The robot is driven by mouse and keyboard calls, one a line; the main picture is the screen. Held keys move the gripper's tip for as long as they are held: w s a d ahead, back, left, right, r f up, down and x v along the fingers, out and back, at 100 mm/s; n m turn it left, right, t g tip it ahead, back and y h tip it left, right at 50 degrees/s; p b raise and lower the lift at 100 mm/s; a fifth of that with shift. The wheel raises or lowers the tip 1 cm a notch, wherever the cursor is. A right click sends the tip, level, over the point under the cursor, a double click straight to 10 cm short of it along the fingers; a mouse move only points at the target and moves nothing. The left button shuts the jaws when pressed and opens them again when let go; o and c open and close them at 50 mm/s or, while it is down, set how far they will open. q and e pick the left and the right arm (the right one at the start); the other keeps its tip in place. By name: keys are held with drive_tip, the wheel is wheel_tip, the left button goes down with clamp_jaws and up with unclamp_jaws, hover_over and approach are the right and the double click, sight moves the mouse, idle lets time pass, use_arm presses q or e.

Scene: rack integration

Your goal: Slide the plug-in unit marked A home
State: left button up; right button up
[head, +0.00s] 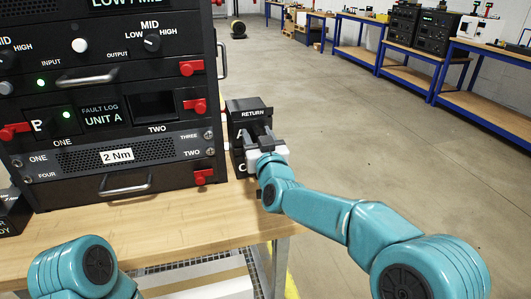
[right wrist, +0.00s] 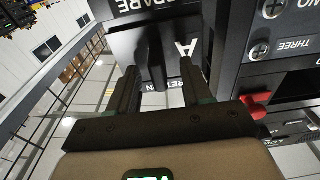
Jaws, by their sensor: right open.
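A black plug-in unit marked A (head: 240,133) sits in a dark holder (head: 250,104) labelled RETURN, just right of the rack. Its letter A (right wrist: 187,48) also shows in the right wrist view, with a dark upright grip (right wrist: 152,62) on its face. My right gripper (head: 259,141) is open in front of this unit, and its fingers (right wrist: 158,78) stand either side of the grip, apart from it as far as I can see. The rack (head: 75,194) has an empty dark opening (head: 153,106) above the label TWO. My left gripper is outside the view.
Red latches (head: 195,105) stick out from the rack front. The wooden bench (head: 150,219) is clear before the rack. Another dark block (head: 10,212) stands at the left edge.

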drive_tip(key=b+v, duration=0.2)
drive_tip(key=v, duration=1.3)
drive_tip(key=shift+s, duration=0.3)
drive_tip(key=shift+d, duration=0.1)
